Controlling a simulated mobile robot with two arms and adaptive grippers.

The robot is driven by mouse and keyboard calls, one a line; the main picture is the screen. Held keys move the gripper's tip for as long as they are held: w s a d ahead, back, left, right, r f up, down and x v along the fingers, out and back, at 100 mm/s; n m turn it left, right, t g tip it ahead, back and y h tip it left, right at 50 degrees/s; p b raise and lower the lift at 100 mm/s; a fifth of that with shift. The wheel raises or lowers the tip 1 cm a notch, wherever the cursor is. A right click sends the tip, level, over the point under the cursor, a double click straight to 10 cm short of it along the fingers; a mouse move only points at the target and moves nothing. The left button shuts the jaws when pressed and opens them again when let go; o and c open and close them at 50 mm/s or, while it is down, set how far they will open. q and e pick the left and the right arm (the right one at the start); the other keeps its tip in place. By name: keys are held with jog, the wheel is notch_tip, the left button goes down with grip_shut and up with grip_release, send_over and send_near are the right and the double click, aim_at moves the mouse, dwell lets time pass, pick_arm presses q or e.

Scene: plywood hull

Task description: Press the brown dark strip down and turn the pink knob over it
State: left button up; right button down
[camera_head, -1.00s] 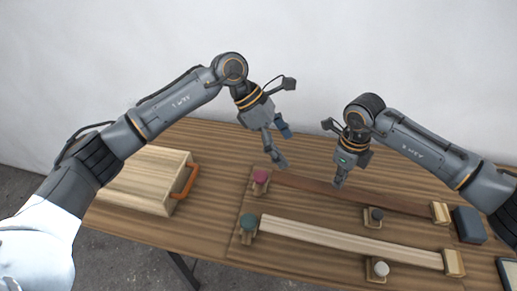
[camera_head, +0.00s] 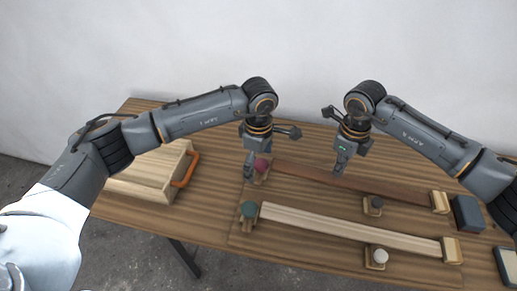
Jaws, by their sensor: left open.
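The brown dark strip (camera_head: 391,192) lies along the far side of the board, running from the pink knob to a light wooden end block (camera_head: 439,202) at right. The pink knob (camera_head: 263,164) stands on a wooden block at the strip's left end. My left gripper (camera_head: 249,172) points down just left of the knob and partly hides it; it is open with nothing visibly between its fingers. My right gripper (camera_head: 339,170) points down over the left half of the strip, its fingers together; whether its tips touch the strip is unclear.
A pale strip (camera_head: 345,232) lies nearer, with a green knob (camera_head: 248,209) at its left end. A dark knob (camera_head: 376,202) and a white knob (camera_head: 380,256) stand on small blocks. A wooden box (camera_head: 150,176) with an orange handle is left; a dark blue block (camera_head: 467,214) is right.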

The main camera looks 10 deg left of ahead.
aim_at(260, 171)
pick_arm(q)
jog(key=shift+f, duration=1.25)
jog(key=c, duration=1.2)
pick_arm(e)
jog(key=shift+f, duration=0.2)
jog(key=shift+f, duration=0.55)
jog(key=shift+f, duration=0.15)
